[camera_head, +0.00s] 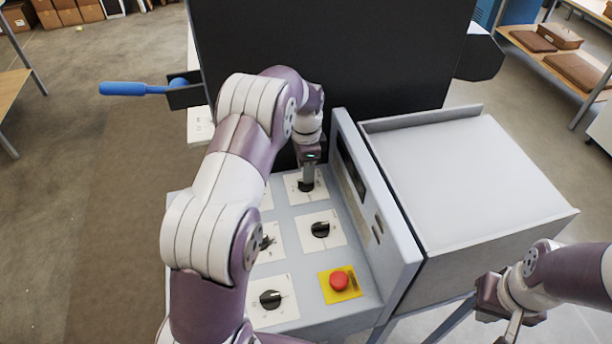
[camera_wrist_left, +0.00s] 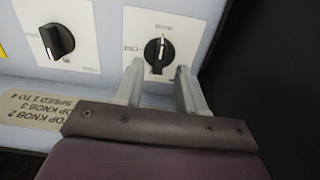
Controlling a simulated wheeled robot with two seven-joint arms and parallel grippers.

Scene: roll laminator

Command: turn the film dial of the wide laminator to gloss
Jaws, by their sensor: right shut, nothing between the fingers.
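The laminator's grey control panel (camera_head: 308,277) carries several black dials on white plates; their small labels are unreadable, so I cannot tell which one is marked film or gloss. My left gripper (camera_head: 307,180) points down at the back right dial (camera_head: 306,186). In the left wrist view, my left gripper (camera_wrist_left: 159,68) is open, its two fingertips on either side of this black dial (camera_wrist_left: 158,52), with gaps to it. The dial's pointer line runs roughly up and down in that view. My right gripper (camera_head: 507,322) is shut and empty at the lower right, away from the panel.
Another dial (camera_head: 320,229) sits in front of it, and a red button (camera_head: 339,281) on a yellow plate is nearer. A raised panel side (camera_head: 382,220) borders the right. A tall black housing (camera_head: 330,60) stands behind. A blue-handled lever (camera_head: 135,89) sticks out left. My left arm hides some dials.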

